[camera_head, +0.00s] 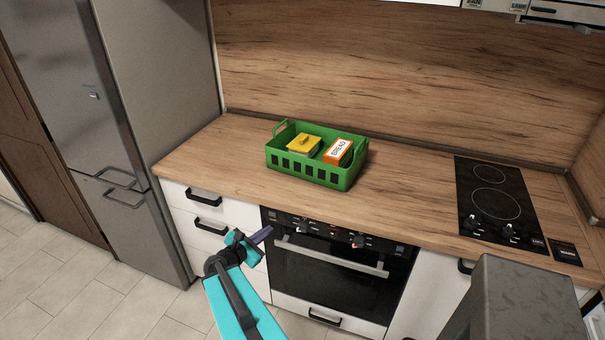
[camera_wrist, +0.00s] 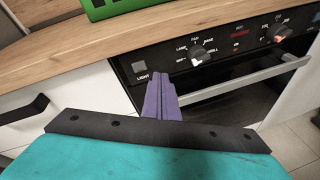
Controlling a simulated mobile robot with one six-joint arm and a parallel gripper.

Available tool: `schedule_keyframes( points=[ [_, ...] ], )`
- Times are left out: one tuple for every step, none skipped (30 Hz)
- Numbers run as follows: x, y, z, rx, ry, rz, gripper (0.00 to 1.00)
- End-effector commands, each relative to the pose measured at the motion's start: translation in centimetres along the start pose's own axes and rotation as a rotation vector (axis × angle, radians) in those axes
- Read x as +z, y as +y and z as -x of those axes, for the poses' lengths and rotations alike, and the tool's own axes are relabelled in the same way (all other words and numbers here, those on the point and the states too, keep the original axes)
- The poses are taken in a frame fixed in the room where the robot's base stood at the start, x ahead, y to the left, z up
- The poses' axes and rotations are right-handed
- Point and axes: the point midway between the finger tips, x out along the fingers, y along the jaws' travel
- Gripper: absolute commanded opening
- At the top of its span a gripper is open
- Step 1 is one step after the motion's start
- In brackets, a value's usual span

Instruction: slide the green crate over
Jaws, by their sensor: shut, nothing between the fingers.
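The green crate (camera_head: 315,171) stands upright on the wooden counter, with slotted sides and a raised handle at its left end. Inside it are a yellow-lidded container (camera_head: 303,145) and an orange and white box marked BREAD (camera_head: 339,152). My gripper (camera_head: 265,234) is in front of the counter and below its top, apart from the crate. Its purple fingers are shut with nothing between them; they also show in the wrist view (camera_wrist: 161,98), in front of the oven's control panel. The wrist view shows only a lower corner of the crate (camera_wrist: 110,8).
The counter (camera_head: 225,160) is clear to the left of the crate and between it and the black hob (camera_head: 497,200) on the right. The wooden splashback (camera_head: 400,75) rises close behind the crate. The oven (camera_head: 330,275) and drawers are below; a grey fridge (camera_head: 160,90) stands left.

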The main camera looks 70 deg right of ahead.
Motion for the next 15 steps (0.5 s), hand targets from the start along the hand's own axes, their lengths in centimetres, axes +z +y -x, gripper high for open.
schedule_keyframes(
  points=[
    [2.1,0.4,-1.0,0.018,-0.041,0.042,0.0],
    [3.3,0.7,-1.6,0.029,-0.066,0.072,0.0],
    [4.8,1.1,-2.2,0.043,-0.097,0.111,0.0],
    [5.8,1.3,-2.6,0.053,-0.12,0.142,0.0],
    [6.8,1.5,-3.0,0.062,-0.142,0.17,0.0],
    [8.1,1.8,-3.5,0.072,-0.17,0.205,0.0],
    [8.9,2.0,-3.8,0.078,-0.189,0.231,0.0],
    [9.7,2.1,-4.0,0.082,-0.206,0.254,0.0],
    [10.6,2.3,-4.3,0.089,-0.225,0.282,0.0],
    [11.1,2.4,-4.5,0.093,-0.239,0.301,0.0],
    [11.6,2.5,-4.7,0.096,-0.25,0.316,0.0],
    [12.2,2.6,-4.8,0.098,-0.263,0.334,0.0],
    [12.5,2.7,-4.9,0.1,-0.27,0.345,0.0],
    [12.7,2.8,-5.0,0.102,-0.277,0.354,0.0],
    [13.0,2.8,-5.0,0.103,-0.282,0.362,0.0]
  ],
)
